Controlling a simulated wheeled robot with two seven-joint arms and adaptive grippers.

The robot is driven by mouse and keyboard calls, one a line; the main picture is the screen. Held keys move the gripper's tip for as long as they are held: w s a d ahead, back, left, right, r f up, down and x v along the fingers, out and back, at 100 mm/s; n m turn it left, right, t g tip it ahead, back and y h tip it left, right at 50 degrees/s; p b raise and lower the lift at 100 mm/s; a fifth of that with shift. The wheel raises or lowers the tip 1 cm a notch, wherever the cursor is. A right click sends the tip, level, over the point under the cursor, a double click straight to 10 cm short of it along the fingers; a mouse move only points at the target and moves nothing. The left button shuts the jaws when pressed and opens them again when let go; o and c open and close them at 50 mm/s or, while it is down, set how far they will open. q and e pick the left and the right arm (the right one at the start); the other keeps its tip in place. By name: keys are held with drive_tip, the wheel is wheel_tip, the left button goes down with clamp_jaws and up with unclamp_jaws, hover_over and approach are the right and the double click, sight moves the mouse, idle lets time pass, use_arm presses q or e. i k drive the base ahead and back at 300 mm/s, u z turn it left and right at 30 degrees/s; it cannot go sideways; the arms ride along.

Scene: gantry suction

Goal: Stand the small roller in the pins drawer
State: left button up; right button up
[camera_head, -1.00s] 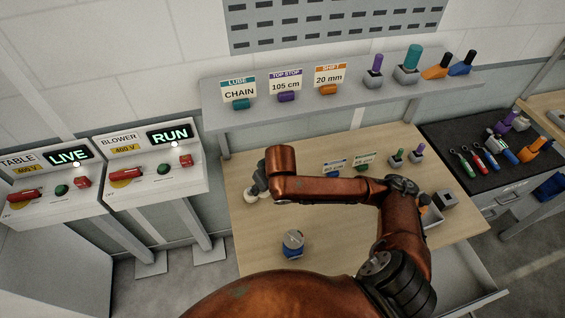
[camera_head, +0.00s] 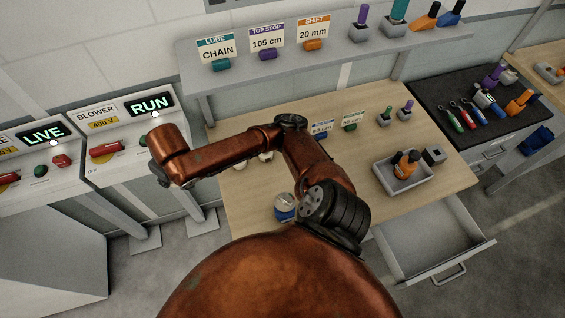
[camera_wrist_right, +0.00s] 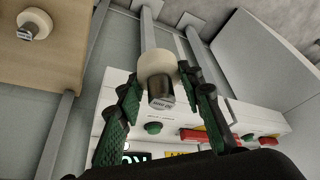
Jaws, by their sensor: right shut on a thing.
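In the right wrist view, my right gripper (camera_wrist_right: 166,104) is shut on a roller (camera_wrist_right: 158,66) with a cream wheel and a short metal hub bearing small print. It is clear of the table. Another cream roller (camera_wrist_right: 34,24) stands on the table; in the head view a cream roller (camera_head: 267,157) shows partly behind my arm. An open grey drawer (camera_head: 425,245) sticks out under the table's right front and looks empty; I see no label. My left gripper is not in view.
A shelf (camera_head: 340,55) with cards runs behind. Switch boxes (camera_head: 120,125) stand at left, below the held roller.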

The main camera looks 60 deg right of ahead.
sight(420, 221)
drive_tip(key=u, duration=0.7)
drive_tip(key=k, duration=1.4)
drive_tip(key=z, duration=1.45)
